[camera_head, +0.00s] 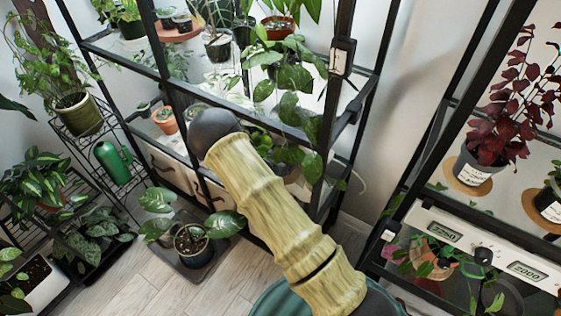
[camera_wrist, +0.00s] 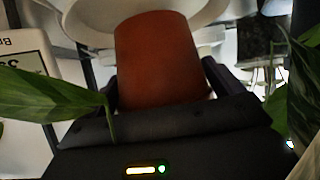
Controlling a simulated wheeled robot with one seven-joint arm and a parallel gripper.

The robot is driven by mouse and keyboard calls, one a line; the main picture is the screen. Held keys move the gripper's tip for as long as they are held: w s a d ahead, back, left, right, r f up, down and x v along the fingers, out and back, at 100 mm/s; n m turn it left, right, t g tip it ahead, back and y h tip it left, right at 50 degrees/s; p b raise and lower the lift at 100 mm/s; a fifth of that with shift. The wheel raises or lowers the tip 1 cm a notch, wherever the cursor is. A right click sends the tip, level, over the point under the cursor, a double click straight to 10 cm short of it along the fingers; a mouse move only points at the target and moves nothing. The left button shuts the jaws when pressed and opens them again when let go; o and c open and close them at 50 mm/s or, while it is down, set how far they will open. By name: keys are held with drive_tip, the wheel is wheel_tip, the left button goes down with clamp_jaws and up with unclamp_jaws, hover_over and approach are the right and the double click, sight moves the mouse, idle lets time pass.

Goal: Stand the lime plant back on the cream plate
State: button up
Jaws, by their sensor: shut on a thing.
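An orange-brown pot (camera_wrist: 160,58) fills the space between the jaws of my gripper (camera_wrist: 158,88) in the wrist view. The gripper is shut on it. Green leaves (camera_wrist: 50,98) hang beside it; I take it for the lime plant. A cream round rim (camera_wrist: 92,18), seemingly the cream plate, shows behind the narrow end of the pot; I cannot tell whether they touch. In the head view a small orange-brown pot (camera_head: 440,268) with green leaves shows low at the right, seemingly the same plant. The jaws are not clear there.
The right rack has a white front rail with number displays (camera_head: 445,231). A dark red plant (camera_head: 495,130) stands on its upper shelf. The middle rack (camera_head: 335,130) holds several plants. A potted plant (camera_head: 190,240) stands on a floor tray. Bare wooden floor (camera_head: 150,285) lies at the lower left.

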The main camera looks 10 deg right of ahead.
drive_tip(key=shift+f, duration=0.4)
drive_tip(key=shift+f, duration=0.4)
drive_tip(key=o, duration=1)
drive_tip(key=shift+o, duration=0.2)
drive_tip(key=shift+r, duration=0.5)
drive_tip(key=p+v, duration=0.2)
drive_tip(key=v, duration=1)
drive_tip(key=shift+f, duration=0.15)
